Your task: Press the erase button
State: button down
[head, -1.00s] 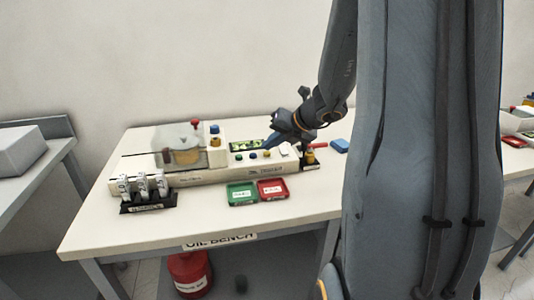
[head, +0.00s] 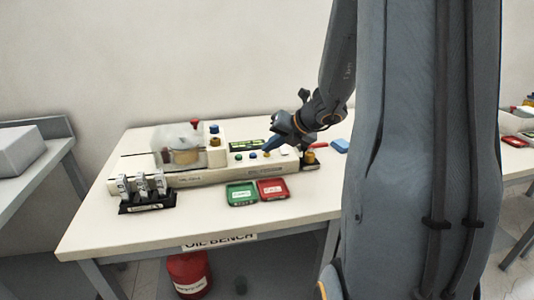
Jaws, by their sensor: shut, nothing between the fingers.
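The white test device (head: 205,174) lies along the back of the oil bench. Its front panel carries a row of small buttons: a green one (head: 238,157), a blue one (head: 252,155), a yellow one (head: 267,154) and a white one (head: 284,150). The labels are too small to read, so I cannot tell which is the erase button. My gripper (head: 268,148) is shut and empty. It points down and left, with its tips just over the yellow button. I cannot tell whether they touch it.
A green tray (head: 241,203) and a red tray (head: 272,198) lie in front of the device. A black rack (head: 148,204) of labelled vials stands front left. A clear-covered chamber (head: 180,160) is at the device's left end. A blue block (head: 340,146) lies right.

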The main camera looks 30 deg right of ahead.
jog(key=shift+r, duration=0.1)
jog(key=shift+r+p, duration=0.8)
jog(key=shift+p, duration=0.15)
notch_tip(320, 180, up, 5)
jog(key=p, duration=0.5)
dwell(0.6)
